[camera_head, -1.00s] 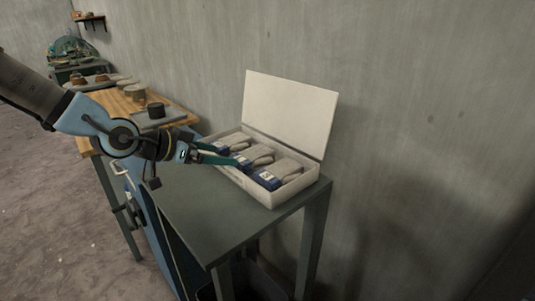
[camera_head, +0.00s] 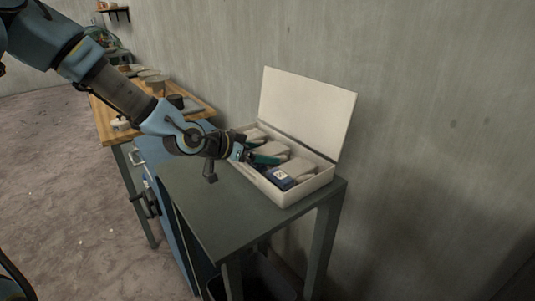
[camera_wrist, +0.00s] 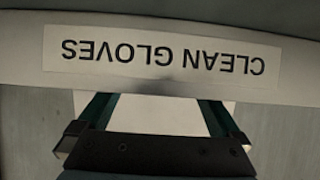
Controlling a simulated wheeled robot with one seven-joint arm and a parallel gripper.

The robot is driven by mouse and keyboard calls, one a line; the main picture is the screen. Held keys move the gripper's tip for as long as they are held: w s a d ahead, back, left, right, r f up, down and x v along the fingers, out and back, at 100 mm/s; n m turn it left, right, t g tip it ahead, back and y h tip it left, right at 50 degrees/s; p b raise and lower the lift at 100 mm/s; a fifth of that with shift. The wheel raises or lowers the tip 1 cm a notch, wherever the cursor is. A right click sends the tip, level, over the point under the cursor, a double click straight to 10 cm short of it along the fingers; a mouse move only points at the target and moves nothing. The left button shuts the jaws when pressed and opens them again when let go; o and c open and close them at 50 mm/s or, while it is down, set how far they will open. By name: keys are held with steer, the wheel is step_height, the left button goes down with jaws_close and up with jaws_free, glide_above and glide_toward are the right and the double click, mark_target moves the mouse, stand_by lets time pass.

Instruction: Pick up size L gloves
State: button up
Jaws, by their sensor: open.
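An open white box (camera_head: 256,181) holds three bundles of pale gloves side by side: a near bundle (camera_head: 297,170), a middle bundle (camera_head: 273,148) and a far bundle (camera_head: 256,134). The near one has a dark blue band with a white tag (camera_head: 281,176); its letter is too small to read surely. My gripper (camera_head: 265,159) is open, with its teal fingers over the box at the middle bundle, whose band is hidden. In the wrist view the box wall with an upside-down "CLEAN GLOVES" label (camera_wrist: 160,55) hides the tips of my gripper (camera_wrist: 157,100).
The box stands on a dark grey table (camera_head: 215,205) against a concrete wall. Its raised lid (camera_head: 306,112) stands at the back. A wooden bench (camera_head: 110,125) with several small items is at the left. The table's near left part is clear. A dark bin (camera_head: 255,275) is below.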

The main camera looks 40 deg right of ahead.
steer(key=shift+x, duration=1.05)
steer(key=c, duration=1.4)
